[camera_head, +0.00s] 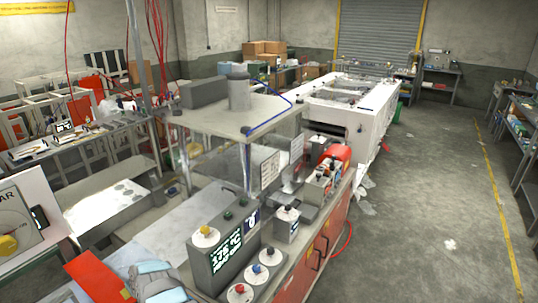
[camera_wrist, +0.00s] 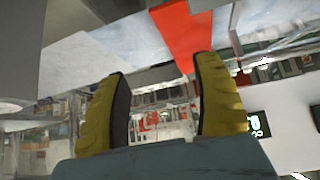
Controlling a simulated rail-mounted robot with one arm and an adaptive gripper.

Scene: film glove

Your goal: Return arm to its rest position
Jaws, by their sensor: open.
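My gripper (camera_wrist: 162,68) shows in the wrist view with two yellow, ribbed fingers set wide apart. It is open, and nothing is held between the fingers. The wrist view looks out over the room upside down. A red strip (camera_wrist: 185,30) lies beyond the fingertips near the top; I cannot tell how far away it is. In the head view I cannot make out the fingers. A light blue and grey shape (camera_head: 152,277) at the bottom left edge is cut off, and I cannot tell what it is.
A grey control box (camera_head: 222,250) with a lit display and several knobs stands on the machine at front centre. A grey raised plate (camera_head: 225,112) is behind it. A white machine (camera_head: 345,103) runs toward the back. The floor (camera_head: 430,210) at right is mostly clear.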

